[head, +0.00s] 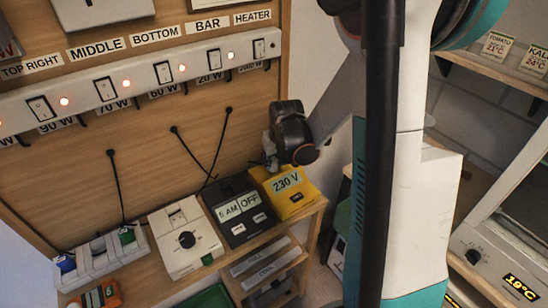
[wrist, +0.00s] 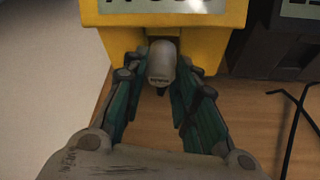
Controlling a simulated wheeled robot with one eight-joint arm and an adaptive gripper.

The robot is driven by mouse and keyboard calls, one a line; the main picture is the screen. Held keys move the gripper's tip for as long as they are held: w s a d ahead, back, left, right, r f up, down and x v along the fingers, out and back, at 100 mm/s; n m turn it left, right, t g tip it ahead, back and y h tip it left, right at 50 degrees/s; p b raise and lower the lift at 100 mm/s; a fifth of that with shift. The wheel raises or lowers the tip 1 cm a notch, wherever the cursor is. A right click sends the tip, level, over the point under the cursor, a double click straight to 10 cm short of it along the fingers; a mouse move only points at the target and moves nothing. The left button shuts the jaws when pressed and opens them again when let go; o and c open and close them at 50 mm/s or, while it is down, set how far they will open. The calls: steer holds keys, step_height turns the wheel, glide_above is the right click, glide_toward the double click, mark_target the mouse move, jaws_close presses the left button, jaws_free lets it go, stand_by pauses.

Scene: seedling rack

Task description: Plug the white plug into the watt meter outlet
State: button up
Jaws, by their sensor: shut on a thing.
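The watt meter is a yellow box (head: 285,192) with a "230 V" display, on the wooden shelf at the right end of a row of devices. It fills the top of the wrist view (wrist: 112,38). My gripper (wrist: 163,68) is shut on the white plug (wrist: 160,62), a pale rounded body between its fingertips, right at the meter's near face in that view. I cannot tell whether the plug is in the outlet; the outlet itself is hidden. In the head view my gripper (head: 272,160) is small and dark beside the meter's back left, and the plug is not clear.
A black timer (head: 238,208) reading "6 AM OFF" stands close left of the meter. Further left are a white box with a dial (head: 185,238) and a power strip (head: 97,262) with blue and green plugs. Black cables hang on the wooden panel (head: 150,140) behind.

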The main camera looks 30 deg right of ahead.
steer(key=shift+f, duration=0.45)
steer(key=o, duration=1.2)
steer(key=shift+c, duration=0.2)
steer(key=v, duration=1.2)
